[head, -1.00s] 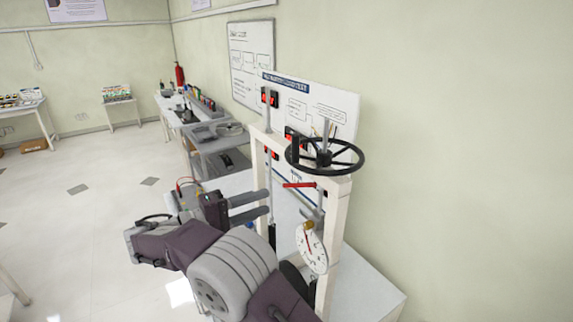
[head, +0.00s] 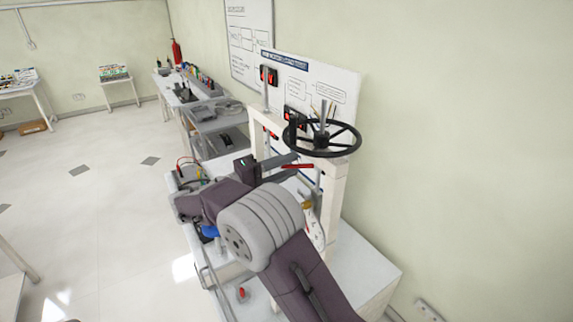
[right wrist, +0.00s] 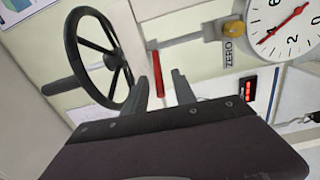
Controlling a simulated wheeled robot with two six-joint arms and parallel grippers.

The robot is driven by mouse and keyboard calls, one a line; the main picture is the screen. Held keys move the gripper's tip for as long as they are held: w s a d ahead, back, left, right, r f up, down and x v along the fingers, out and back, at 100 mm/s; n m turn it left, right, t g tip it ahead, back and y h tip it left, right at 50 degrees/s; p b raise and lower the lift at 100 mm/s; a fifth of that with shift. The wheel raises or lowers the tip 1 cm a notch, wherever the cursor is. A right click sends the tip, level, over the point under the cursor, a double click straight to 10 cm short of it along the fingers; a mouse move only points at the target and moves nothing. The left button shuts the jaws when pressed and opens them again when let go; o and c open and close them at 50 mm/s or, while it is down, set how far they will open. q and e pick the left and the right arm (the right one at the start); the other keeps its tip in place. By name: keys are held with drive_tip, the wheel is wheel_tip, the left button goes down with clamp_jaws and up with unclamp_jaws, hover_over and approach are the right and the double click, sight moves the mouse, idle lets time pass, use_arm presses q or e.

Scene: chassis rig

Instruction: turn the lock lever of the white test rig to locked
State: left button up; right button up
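The white test rig (head: 333,210) stands against the wall, with a black handwheel (head: 322,140) on top. A red lever (head: 297,166), which looks like the lock lever, lies about level below the wheel. In the right wrist view the red lever (right wrist: 156,72) stands close to the fingertips, by a grey bar. My right gripper (head: 292,163) is open at the lever, its two fingers apart. In the right wrist view the right gripper (right wrist: 160,77) has the lever's end between or just beyond its tips; I cannot tell whether they touch.
A round dial (right wrist: 285,25) and a yellow knob (right wrist: 234,30) sit beside the lever. The handwheel (right wrist: 98,57) is close to the fingers. Red displays (head: 295,117) are on the panel behind. Open floor (head: 80,220) lies to the left.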

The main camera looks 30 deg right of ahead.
drive_tip(key=shift+a, duration=0.1)
clamp_jaws()
drive_tip(key=shift+f, duration=0.1)
idle(1.1)
